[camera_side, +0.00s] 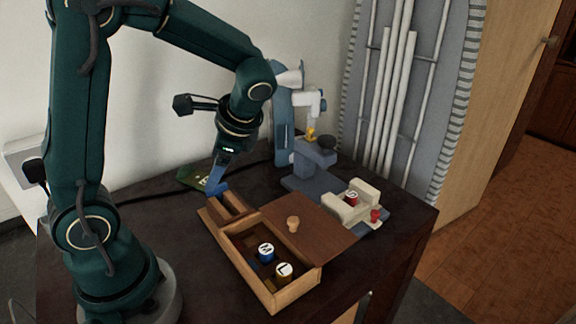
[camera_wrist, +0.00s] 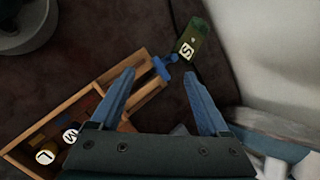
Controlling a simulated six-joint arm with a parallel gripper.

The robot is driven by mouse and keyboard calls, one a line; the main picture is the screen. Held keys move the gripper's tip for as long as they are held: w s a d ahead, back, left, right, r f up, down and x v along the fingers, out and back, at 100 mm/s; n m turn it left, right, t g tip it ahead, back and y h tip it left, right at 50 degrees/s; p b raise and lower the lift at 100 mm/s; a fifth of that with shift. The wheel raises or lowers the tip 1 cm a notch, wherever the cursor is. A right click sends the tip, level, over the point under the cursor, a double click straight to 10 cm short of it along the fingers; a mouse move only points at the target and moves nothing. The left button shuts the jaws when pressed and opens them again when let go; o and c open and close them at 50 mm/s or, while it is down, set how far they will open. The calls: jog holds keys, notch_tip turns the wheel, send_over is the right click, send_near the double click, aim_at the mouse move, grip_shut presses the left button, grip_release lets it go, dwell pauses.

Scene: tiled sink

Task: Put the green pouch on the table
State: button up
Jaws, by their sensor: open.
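The green pouch (camera_side: 193,177) lies flat on the dark table (camera_side: 150,225), behind the wooden box, in the side view. In the wrist view the pouch (camera_wrist: 196,33) is at the top, with a white label marked S. My gripper (camera_side: 217,187) is low by the box's far end, close to the pouch, partly overlapping it in the side view. In the wrist view its blue fingers (camera_wrist: 158,76) are spread apart with nothing clamped between them. The pouch lies beyond the fingertips.
A wooden box (camera_side: 246,266) holds cans marked M and L. Its brown lid (camera_side: 315,228) with a knob lies to the right. A small blue item (camera_wrist: 161,68) sits at the box's end. A grey-blue machine (camera_side: 312,165) stands behind, near the wall.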

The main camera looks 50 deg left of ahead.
jog(key=s+d+r+n+t+h, duration=0.2)
jog(key=d+n+t+h, duration=0.1)
jog(key=d, duration=0.4)
jog(key=s+d+r+n+t+h, duration=0.2)
jog(key=s+d+n+t+h, duration=0.1)
jog(key=d, duration=0.4)
jog(key=shift+s+r+n+t, duration=0.2)
jog(key=shift+r+n+t, duration=0.05)
jog(key=shift+n+t, duration=0.3)
